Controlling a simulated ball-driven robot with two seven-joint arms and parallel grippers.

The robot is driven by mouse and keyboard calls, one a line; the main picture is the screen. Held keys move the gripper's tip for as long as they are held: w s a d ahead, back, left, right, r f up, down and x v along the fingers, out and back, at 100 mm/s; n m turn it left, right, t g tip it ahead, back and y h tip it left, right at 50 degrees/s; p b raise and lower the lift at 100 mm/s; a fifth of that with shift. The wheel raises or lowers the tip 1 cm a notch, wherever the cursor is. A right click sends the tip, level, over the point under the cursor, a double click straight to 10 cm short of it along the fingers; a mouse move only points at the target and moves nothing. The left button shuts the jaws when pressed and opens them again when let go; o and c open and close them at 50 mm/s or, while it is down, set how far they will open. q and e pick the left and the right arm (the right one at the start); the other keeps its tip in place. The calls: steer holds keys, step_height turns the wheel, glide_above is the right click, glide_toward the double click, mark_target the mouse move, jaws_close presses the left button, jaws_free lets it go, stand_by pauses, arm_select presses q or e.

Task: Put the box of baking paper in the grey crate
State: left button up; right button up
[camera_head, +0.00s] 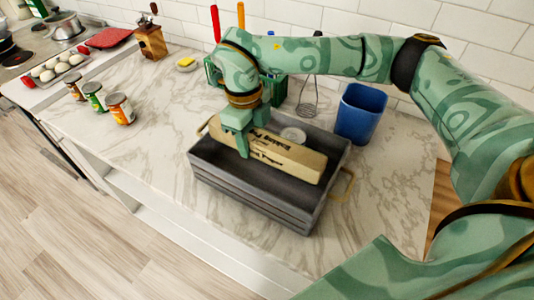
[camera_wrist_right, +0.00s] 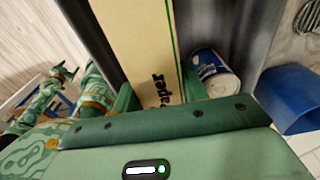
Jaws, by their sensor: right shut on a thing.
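The box of baking paper (camera_head: 290,158) is a long tan carton with dark lettering. My right gripper (camera_head: 240,145) is shut on it near its left end. The box lies lengthwise over the inside of the grey crate (camera_head: 250,203), its left end near the back left rim. I cannot tell whether it touches the crate floor. In the right wrist view the box (camera_wrist_right: 145,45) runs away between the fingers, with dark crate walls on both sides. My left gripper (camera_wrist_right: 63,73) shows small at the left of that view, away from the crate; its jaws are unclear.
A can (camera_head: 293,134) stands in the crate behind the box. A blue container (camera_head: 361,113) stands right of the crate, and a whisk (camera_head: 308,98) behind it. Several jars (camera_head: 120,108) stand at the left. The marble counter (camera_head: 160,130) between is clear.

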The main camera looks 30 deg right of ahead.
steer(key=b, duration=0.1)
glide_above(254, 174)
step_height(254, 174, down, 6)
steer(key=shift+w+f, duration=0.15)
step_height(254, 174, down, 4)
steer(key=shift+r+b, duration=0.25)
steer(key=shift+b, duration=0.15)
steer(key=shift+f, duration=0.1)
steer(key=o, duration=1.1)
steer(key=shift+o, duration=0.2)
steer(key=r, duration=0.4)
steer(key=r+p, duration=0.1)
steer(key=r, duration=0.3)
steer(key=r+p, duration=0.1)
steer(key=r, duration=0.3)
steer(key=shift+w+a+r, duration=0.1)
steer(key=shift+w+a, duration=0.1)
steer(key=shift+w, duration=0.15)
